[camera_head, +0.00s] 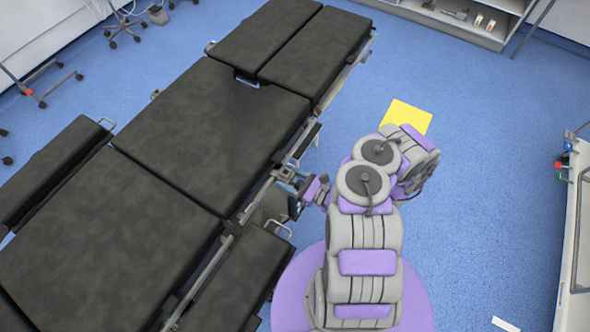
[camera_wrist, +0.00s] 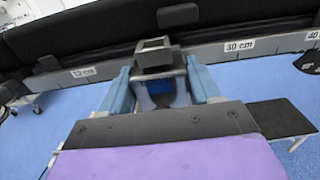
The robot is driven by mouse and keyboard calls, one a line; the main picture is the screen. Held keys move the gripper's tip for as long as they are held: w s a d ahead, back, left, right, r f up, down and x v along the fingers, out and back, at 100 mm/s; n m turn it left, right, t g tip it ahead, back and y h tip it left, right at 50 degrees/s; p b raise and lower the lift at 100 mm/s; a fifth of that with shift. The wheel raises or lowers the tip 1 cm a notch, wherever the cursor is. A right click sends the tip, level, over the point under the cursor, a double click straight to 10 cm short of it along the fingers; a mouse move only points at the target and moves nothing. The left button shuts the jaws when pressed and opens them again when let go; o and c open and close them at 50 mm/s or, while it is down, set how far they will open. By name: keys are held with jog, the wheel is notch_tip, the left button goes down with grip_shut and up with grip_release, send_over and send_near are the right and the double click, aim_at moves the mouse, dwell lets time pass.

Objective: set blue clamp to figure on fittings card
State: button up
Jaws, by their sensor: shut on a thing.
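My gripper (camera_wrist: 160,88) is shut on the blue clamp (camera_wrist: 158,87), which has a grey block on top and a dark blue body between the light blue fingers. The clamp is at the table's side rail (camera_wrist: 205,52); I cannot tell whether it is seated on it. The rail carries labels: a "30 cm" label (camera_wrist: 239,46) to the right of the clamp, a blurred label (camera_wrist: 83,72) to its left, and a "40" label (camera_wrist: 313,36) at the right edge. In the head view my gripper (camera_head: 292,184) is beside the table edge, and the clamp is hard to make out. No readable fittings card shows.
The black-padded operating table (camera_head: 210,130) fills the left and centre. A yellow sheet (camera_head: 408,116) lies on the blue floor, with no writing visible. A shelf unit (camera_head: 455,22) stands at the top right and a white cart (camera_head: 574,230) at the right.

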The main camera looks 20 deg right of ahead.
jog(key=shift+s+a, duration=0.1)
jog(key=shift+a, duration=0.1)
jog(key=shift+d, duration=0.1)
jog(key=o, duration=1.4)
jog(key=shift+d, duration=0.1)
jog(key=p+v, duration=0.4)
jog(key=v, duration=1.3)
jog(key=shift+s+d+f, duration=0.1)
jog(key=shift+f, duration=0.05)
